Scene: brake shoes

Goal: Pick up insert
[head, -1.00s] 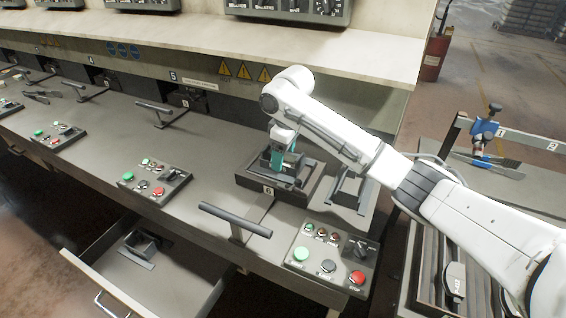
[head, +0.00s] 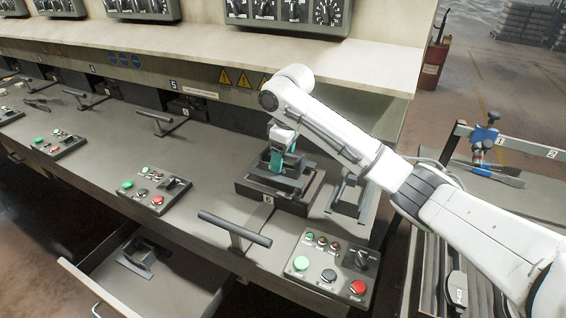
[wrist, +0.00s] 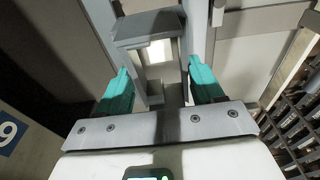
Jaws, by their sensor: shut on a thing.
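The insert (head: 293,171) is a dark grey metal piece at the station marked 6. My gripper (head: 278,161), with teal fingers, reaches down onto it from above and is shut on it. In the wrist view the grey metal frame of the insert (wrist: 147,42) shows between and beyond the two teal fingers of my gripper (wrist: 160,88). The dark holder (head: 262,190) lies directly below. I cannot tell whether the insert is clear of the holder, as the fingers partly hide it.
A similar grey metal fixture (head: 348,196) stands right of the holder. A bar handle (head: 235,230) and a button panel (head: 328,266) are in front. An open drawer (head: 150,275) is at lower left. A shelf (head: 340,75) overhangs behind. A side table (head: 500,190) stands at right.

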